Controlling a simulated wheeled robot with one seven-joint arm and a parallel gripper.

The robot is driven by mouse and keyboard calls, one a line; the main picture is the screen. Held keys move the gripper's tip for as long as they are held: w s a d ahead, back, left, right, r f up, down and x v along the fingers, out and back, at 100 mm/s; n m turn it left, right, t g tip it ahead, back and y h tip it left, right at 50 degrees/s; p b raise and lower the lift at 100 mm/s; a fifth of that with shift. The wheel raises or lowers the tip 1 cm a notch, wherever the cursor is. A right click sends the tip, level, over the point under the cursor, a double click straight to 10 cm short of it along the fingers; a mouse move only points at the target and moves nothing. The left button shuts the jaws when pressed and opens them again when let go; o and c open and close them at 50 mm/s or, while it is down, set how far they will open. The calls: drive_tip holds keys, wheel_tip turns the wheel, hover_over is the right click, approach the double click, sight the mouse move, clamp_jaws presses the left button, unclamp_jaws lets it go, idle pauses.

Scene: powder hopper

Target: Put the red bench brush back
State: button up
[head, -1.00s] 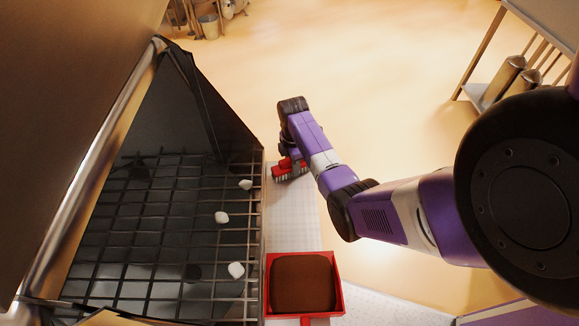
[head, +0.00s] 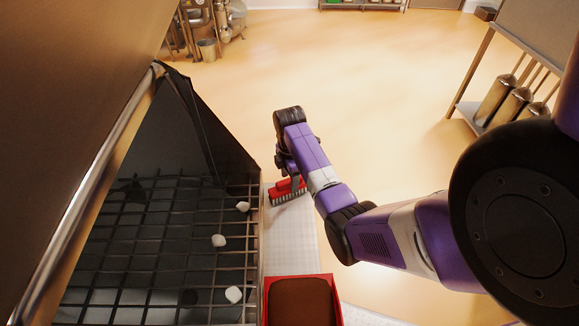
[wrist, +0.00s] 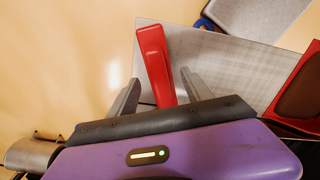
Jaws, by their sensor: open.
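The red bench brush (head: 287,193) lies on the pale shelf beside the hopper, its dark-and-light bristles facing the near side in the head view. In the wrist view its red handle (wrist: 153,58) points away from my gripper, and its lower end is hidden behind the gripper body. My gripper (wrist: 160,88) is open, with one finger on each side of the brush. I cannot tell whether either finger touches it. In the head view the fingers are mostly hidden behind my arm.
The hopper grid (head: 150,245) with several white lumps is left of the shelf (head: 290,237). A blue-edged grey item (wrist: 255,18) shows in the wrist view. Open floor lies beyond.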

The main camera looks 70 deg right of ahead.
wheel_tip(320, 180, up, 8)
drive_tip(key=shift+f, duration=0.15)
idle(0.6)
